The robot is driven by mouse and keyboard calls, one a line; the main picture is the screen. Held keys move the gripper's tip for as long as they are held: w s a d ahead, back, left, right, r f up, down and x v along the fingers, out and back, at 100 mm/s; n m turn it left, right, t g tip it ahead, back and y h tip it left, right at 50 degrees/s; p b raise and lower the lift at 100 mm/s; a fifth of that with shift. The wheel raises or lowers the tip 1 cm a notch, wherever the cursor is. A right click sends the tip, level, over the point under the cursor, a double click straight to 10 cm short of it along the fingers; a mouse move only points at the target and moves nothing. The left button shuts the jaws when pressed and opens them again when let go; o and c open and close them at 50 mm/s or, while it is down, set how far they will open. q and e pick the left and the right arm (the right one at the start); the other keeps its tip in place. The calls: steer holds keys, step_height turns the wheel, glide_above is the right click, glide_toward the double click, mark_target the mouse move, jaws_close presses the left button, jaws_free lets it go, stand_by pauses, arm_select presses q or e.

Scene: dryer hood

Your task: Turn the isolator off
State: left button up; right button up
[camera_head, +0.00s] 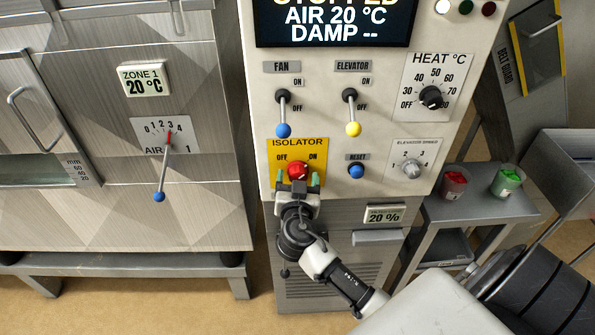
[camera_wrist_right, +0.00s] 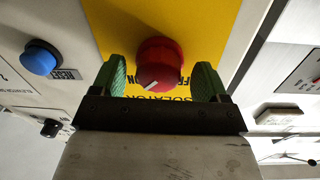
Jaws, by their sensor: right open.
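The isolator is a red round knob (camera_head: 299,169) on a yellow plate (camera_head: 313,148) marked OFF at left and ON at right. Its white pointer line points up and right, toward ON. My right gripper (camera_head: 298,179) is open in front of the knob, with one green fingertip on either side. In the right wrist view, the red knob (camera_wrist_right: 159,65) sits between the green fingers of the gripper (camera_wrist_right: 160,80), with a gap on both sides. The knob's lower part is hidden by the gripper in the head view. My left gripper is out of view.
A blue reset button (camera_head: 356,171) and the elevator speed dial (camera_head: 411,169) are right of the isolator. Fan (camera_head: 283,114) and elevator (camera_head: 351,114) levers hang above it. A grey side table (camera_head: 470,208) with red and green cups stands at right.

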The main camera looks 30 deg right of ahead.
steer(key=shift+w+d, duration=0.35)
steer(key=shift+w, duration=0.15)
steer(key=c, duration=0.9)
